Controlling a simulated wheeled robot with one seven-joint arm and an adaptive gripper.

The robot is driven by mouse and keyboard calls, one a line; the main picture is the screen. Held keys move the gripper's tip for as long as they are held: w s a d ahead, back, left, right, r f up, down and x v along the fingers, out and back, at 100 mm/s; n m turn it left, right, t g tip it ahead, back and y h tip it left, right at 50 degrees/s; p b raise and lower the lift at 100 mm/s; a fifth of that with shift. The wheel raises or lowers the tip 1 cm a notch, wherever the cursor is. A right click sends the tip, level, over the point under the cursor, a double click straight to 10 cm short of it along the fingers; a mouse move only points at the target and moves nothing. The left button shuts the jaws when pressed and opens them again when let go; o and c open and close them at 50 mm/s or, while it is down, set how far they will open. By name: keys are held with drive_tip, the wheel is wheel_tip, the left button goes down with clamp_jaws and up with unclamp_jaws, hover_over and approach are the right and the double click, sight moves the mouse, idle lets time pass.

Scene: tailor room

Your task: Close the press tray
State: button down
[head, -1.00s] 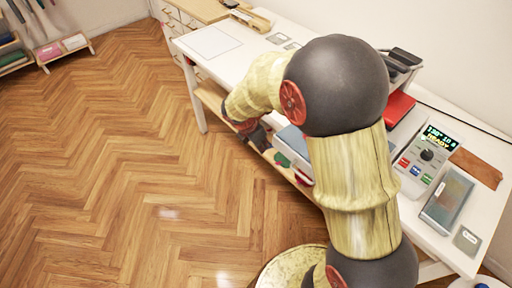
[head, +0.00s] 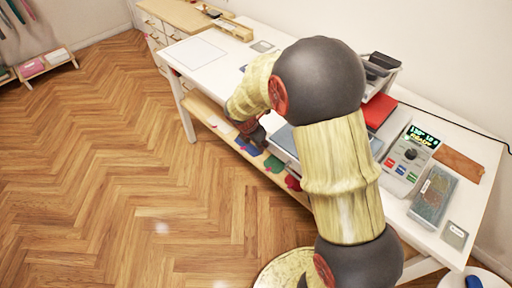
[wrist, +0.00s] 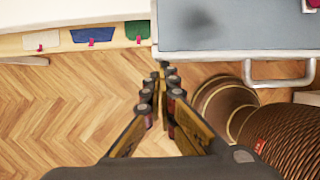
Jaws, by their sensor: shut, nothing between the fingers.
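The press tray (wrist: 240,30) shows in the wrist view as a flat grey-topped tray with a pale front edge and a metal bar handle (wrist: 278,80). In the head view part of the tray (head: 283,141) shows at the table's front edge; my arm hides the rest of it and much of the press. My gripper (wrist: 163,72) is shut and empty in the wrist view. Its tips are close to the left end of the tray's front edge, left of the handle; I cannot tell if they touch. In the head view my gripper (head: 256,135) is small and partly hidden.
A low shelf (head: 204,108) under the white table (head: 190,50) holds coloured pieces. A control box (head: 408,155) with a lit display stands at the right. Open wooden floor (head: 110,170) lies at left.

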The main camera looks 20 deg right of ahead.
drive_tip(key=w+d+p, duration=0.2)
drive_tip(key=d+p, duration=0.1)
drive_tip(key=d, duration=0.2)
drive_tip(key=w+d+p, duration=0.2)
drive_tip(key=d+p, duration=0.1)
drive_tip(key=d, duration=0.3)
drive_tip(key=w+d+p, duration=0.2)
drive_tip(key=d+p, duration=0.1)
drive_tip(key=d, duration=0.3)
drive_tip(key=shift+w+d, duration=0.1)
drive_tip(key=shift+w, duration=0.05)
drive_tip(key=shift+r, duration=0.1)
drive_tip(key=shift+a, duration=0.25)
drive_tip(key=a, duration=0.1)
drive_tip(key=s+a, duration=0.1)
drive_tip(key=a+r, duration=0.1)
drive_tip(key=shift+s+a+p, duration=0.3)
drive_tip(key=shift+a+p, duration=0.05)
drive_tip(key=shift+a, duration=0.05)
drive_tip(key=p+v, duration=0.1)
drive_tip(key=v, duration=0.7)
drive_tip(key=shift+a+r, duration=0.1)
drive_tip(key=shift+r, duration=0.25)
